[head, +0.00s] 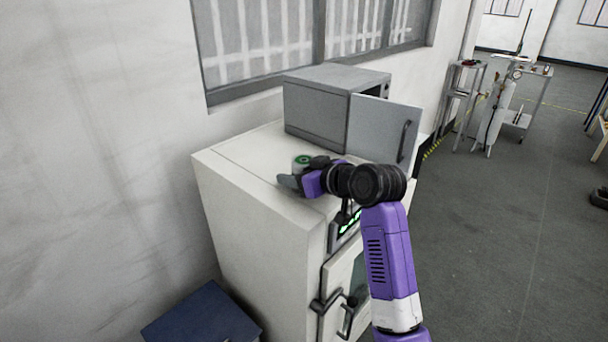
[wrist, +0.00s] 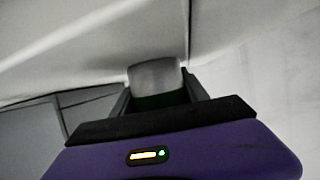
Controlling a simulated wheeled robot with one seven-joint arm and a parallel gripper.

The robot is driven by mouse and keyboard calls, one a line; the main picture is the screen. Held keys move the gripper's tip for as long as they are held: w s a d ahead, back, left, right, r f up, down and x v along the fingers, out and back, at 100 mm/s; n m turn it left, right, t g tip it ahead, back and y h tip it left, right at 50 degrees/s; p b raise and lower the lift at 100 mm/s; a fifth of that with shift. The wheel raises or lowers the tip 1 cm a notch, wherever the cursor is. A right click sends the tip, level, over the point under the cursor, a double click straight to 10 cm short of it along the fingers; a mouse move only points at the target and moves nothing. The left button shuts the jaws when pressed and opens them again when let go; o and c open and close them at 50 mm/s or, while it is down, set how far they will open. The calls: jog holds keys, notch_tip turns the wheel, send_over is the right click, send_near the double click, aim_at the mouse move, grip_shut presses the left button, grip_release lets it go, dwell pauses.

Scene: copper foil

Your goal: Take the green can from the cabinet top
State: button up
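The green can (head: 302,160) stands upright on the white cabinet top (head: 250,160). In the head view I see its green top and greyish side, with its lower part hidden behind my gripper (head: 290,182). In the wrist view the can (wrist: 155,75) shows as a grey body with a dark green part below. The two dark fingers of my gripper (wrist: 158,92) stand apart on either side of it. The fingers look spread, with the can between or just beyond their tips. I cannot see clear contact.
A grey box-shaped oven (head: 318,112) with its door (head: 385,130) swung open stands behind and right of the can. A wall with a window (head: 260,40) rises behind the cabinet. A dark blue box (head: 205,318) sits at lower left.

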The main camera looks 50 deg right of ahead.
jog(key=c, duration=1)
jog(key=shift+r, duration=0.1)
